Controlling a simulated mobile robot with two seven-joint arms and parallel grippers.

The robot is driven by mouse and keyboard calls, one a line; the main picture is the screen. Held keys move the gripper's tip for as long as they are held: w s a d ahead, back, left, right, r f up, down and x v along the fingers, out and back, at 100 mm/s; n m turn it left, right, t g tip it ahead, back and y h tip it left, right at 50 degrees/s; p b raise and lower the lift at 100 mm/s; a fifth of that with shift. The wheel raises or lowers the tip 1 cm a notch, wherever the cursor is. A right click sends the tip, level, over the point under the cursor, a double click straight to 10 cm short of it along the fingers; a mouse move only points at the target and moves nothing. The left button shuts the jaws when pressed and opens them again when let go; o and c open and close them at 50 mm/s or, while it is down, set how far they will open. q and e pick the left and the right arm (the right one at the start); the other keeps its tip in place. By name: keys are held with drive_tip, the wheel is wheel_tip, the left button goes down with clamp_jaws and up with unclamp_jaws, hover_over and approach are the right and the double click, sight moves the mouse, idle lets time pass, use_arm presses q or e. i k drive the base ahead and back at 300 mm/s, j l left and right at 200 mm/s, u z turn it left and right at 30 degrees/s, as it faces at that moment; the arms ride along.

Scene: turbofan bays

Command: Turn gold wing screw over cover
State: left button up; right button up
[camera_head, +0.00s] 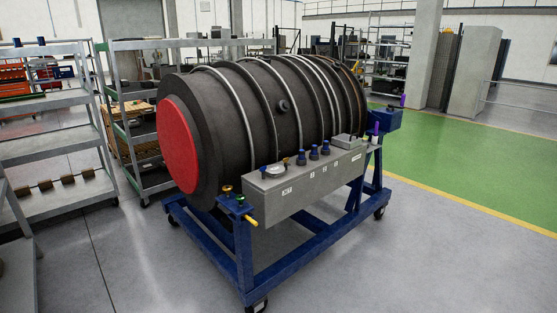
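A dark turbofan engine (235,125) with a red round end cover (178,147) lies on a blue wheeled stand (245,258). A grey box (300,196) runs along its near side. A gold knob-like piece (227,190) stands at the stand's front left corner. A small pale cover-like part (275,170) lies on the box's left end, with a tiny gold-toned spot (286,161) beside it. I cannot tell which gold piece is the wing screw, or how it is turned. Neither of my grippers is in view.
Several blue knobs (314,152) and a grey block (347,141) sit on the box. A yellow handle (250,221) sticks out below its left end. A purple-topped piece (376,130) stands at the right. Grey shelves (50,110) stand left; the floor in front is clear.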

sight(284, 161)
drive_tip(key=i+j, duration=0.1)
drive_tip(key=i+l, duration=0.3)
drive_tip(key=i, duration=0.15)
drive_tip(key=i+l, duration=0.25)
drive_tip(key=i, duration=0.25)
drive_tip(key=i+l+z, duration=0.1)
drive_tip(key=i+l, duration=0.2)
drive_tip(key=i, duration=0.15)
drive_tip(key=i+l, duration=0.25)
drive_tip(key=i, duration=0.25)
drive_tip(key=i+l, duration=0.25)
drive_tip(key=i, duration=0.25)
drive_tip(key=l+z, duration=0.05)
